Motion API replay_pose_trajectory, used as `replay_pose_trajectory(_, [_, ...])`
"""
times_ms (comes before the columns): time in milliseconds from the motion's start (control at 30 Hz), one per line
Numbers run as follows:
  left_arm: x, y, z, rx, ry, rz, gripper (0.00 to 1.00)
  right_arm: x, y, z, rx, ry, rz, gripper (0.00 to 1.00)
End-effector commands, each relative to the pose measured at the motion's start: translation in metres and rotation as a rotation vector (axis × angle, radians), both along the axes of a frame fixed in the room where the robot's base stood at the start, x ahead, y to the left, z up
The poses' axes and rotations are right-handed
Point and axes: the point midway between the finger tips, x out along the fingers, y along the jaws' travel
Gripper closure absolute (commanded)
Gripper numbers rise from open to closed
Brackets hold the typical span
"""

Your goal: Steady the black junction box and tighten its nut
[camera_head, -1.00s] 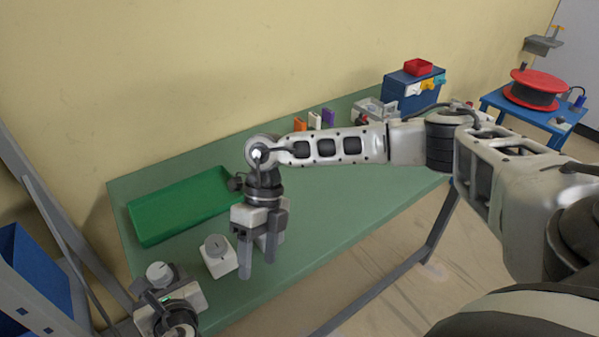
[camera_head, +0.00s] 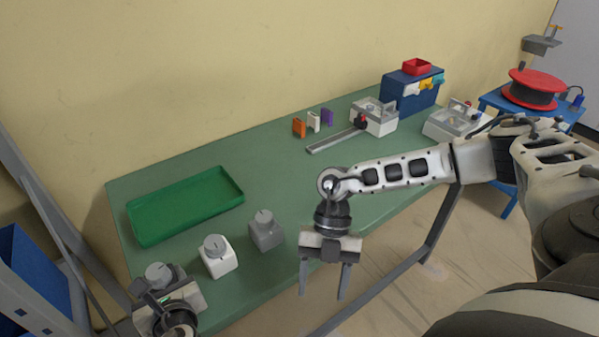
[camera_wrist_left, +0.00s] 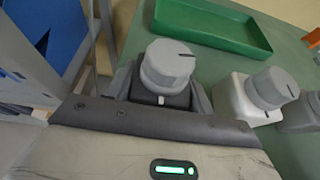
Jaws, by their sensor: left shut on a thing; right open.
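The black junction box (camera_wrist_left: 152,96) is at the near left end of the bench, between the fingers of my left gripper (camera_wrist_left: 160,104). Its grey round nut (camera_wrist_left: 168,64) sits on top, with a dark line pointing right and a white mark on the box's near side. In the head view the nut (camera_head: 158,274) shows, but my left gripper (camera_head: 168,302) hides most of the box. The left gripper is shut on the box. My right gripper (camera_head: 325,280) is open and empty at the bench's front edge, well right of the boxes.
A white box (camera_head: 220,263) and a grey box (camera_head: 266,236), both with nuts, stand right of the black one. A green tray (camera_head: 186,205) lies behind. Farther right are small coloured pieces (camera_head: 313,122), a grey fixture (camera_head: 376,120) and a blue bin (camera_head: 410,95).

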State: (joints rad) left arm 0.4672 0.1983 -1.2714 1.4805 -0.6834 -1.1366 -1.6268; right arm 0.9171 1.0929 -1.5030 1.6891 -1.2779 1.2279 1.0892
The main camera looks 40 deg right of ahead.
Motion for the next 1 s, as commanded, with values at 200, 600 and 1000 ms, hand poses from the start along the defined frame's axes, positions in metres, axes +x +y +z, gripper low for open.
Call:
replay_pose_trajectory(200, [0.000, 0.000, 0.000, 0.000, -0.001, 0.000, 0.75, 0.000, 0.000, 0.000, 0.001, -0.001, 0.002, 0.43])
replay_pose_trajectory(600, [0.000, 0.000, 0.000, 0.000, -0.001, 0.000, 0.75, 0.012, 0.016, 0.004, 0.044, -0.064, 0.146, 0.43])
replay_pose_trajectory(1000, [0.000, 0.000, 0.000, 0.000, -0.001, 0.000, 0.75, 0.094, 0.132, 0.064, 0.358, -0.512, 1.384, 0.43])
